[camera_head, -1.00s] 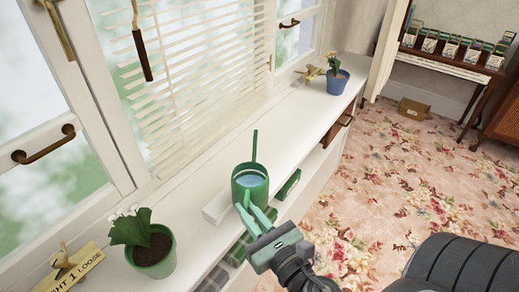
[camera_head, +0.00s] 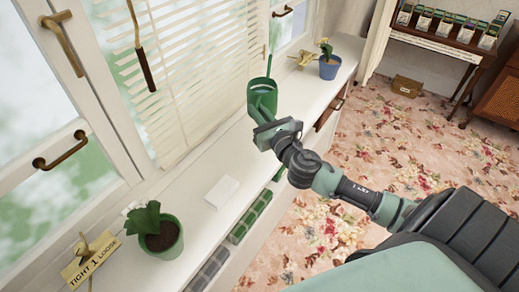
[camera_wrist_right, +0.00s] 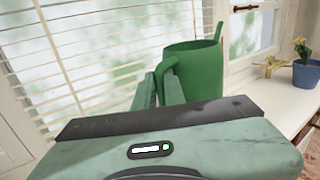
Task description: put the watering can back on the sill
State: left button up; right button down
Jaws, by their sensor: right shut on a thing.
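The green watering can (camera_head: 261,93) is upright in the head view, in front of the blinds' lower right, and seems raised over the white sill (camera_head: 304,98). My right gripper (camera_head: 262,108) is shut on the can's handle, on its near side. The wrist view shows the can (camera_wrist_right: 203,72) with its spout up to the right and the gripper fingers (camera_wrist_right: 164,92) at the handle. The gripper body hides the sill beneath it there, so any gap below cannot be measured. My left gripper is not in view.
A white block (camera_head: 222,191) lies on the sill. A potted plant (camera_head: 160,238) and a "TIGHT 1 LOOSE" sign (camera_head: 92,260) stand near left. A blue pot (camera_head: 329,67) and a brass piece (camera_head: 304,60) stand at the far end. The sill between block and blue pot looks clear.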

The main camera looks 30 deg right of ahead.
jog(key=shift+f+b, duration=3.7)
jog(key=shift+f, duration=4.65)
jog(key=shift+f, duration=0.1)
jog(key=c, duration=1.5)
grip_release()
jog(key=shift+f, duration=0.1)
jog(key=s+a+b, duration=0.1)
jog(key=s+b, duration=0.1)
jog(key=s, duration=1)
jog(key=shift+a, duration=0.15)
